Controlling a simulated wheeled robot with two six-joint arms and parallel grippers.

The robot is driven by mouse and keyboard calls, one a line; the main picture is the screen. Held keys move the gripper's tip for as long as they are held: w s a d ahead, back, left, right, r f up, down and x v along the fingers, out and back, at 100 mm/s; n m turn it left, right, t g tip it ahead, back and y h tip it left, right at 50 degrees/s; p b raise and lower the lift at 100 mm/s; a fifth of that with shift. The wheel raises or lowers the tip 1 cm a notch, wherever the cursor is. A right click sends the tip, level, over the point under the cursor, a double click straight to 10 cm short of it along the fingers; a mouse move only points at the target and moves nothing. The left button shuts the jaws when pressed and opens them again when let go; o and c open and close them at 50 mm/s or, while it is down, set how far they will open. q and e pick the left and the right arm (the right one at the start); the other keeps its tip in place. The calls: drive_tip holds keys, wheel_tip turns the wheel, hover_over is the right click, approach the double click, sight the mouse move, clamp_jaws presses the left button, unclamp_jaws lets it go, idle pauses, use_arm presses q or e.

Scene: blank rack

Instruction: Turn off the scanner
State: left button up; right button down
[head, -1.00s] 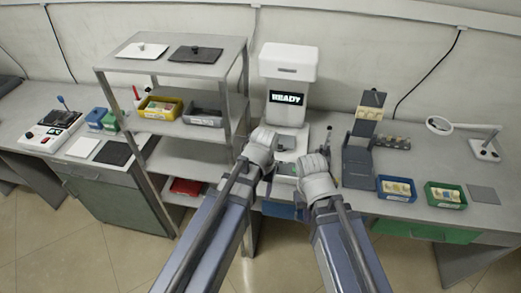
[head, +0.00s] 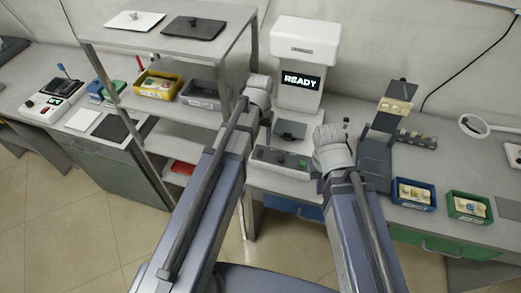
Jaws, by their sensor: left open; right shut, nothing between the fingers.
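The scanner (head: 307,41) is a tall white machine standing on the bench at centre. Its dark screen (head: 300,81) reads READY in light letters. A dark plate (head: 291,129) sits below the screen. At the scanner's front is a grey control panel (head: 269,159) with a dark knob and a green button (head: 302,163). My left gripper (head: 259,84) is open and empty, between the rack and the scanner. My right gripper (head: 328,133) is shut and empty, just right of the panel. The fingertips of both are largely hidden by my wrists.
A grey metal rack (head: 245,42) stands close on the left, holding a yellow bin (head: 157,86) and a grey bin. A dark stand (head: 375,158) is right of my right gripper, with blue (head: 413,196) and green (head: 469,207) bins beyond. The panel's front is uncovered.

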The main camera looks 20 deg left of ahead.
sight(260, 154)
use_arm(q)
wheel_tip(260, 154, down, 7)
drive_tip(key=b, duration=0.6)
drive_tip(key=shift+f+b, duration=0.15)
drive_tip(key=shift+b, duration=0.25)
drive_tip(key=shift+c, duration=0.4)
clamp_jaws()
